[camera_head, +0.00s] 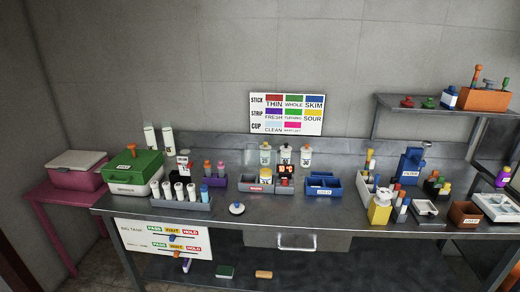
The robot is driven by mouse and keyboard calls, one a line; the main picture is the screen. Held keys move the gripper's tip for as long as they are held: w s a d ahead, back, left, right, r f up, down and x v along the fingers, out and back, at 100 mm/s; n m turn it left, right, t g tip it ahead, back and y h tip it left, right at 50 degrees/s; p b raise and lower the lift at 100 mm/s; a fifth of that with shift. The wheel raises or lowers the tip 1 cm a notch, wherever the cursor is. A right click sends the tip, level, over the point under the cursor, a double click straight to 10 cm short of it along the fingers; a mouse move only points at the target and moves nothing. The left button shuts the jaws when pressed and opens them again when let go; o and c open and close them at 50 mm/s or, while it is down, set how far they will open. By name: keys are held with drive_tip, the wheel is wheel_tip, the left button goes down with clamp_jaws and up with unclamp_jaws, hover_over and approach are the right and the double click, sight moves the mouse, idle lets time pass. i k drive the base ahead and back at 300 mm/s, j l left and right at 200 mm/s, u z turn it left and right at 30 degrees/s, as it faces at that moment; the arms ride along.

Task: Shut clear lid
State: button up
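A see-through pale panel (250,156), which looks like the clear lid, stands raised at the back of a small grey box (257,188) with a red label, near the middle of the bench. The panel appears upright rather than lying over the box. A jar with a yellow band (265,176) stands at the box's right part. The panel's hinge and lower edge are too small to make out. My gripper is not in view.
A red-lit display (286,170) and a blue tray (323,185) stand to the right. A rack of white-capped tubes (182,201) is at left. A white round lid with a dark knob (237,208) lies in front. The bench's front middle (290,215) is mostly clear.

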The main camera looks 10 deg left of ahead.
sight(260, 156)
drive_tip(key=i+j, duration=0.5)
drive_tip(key=i, duration=0.15)
drive_tip(key=i+j, duration=0.95)
drive_tip(key=i, duration=0.3)
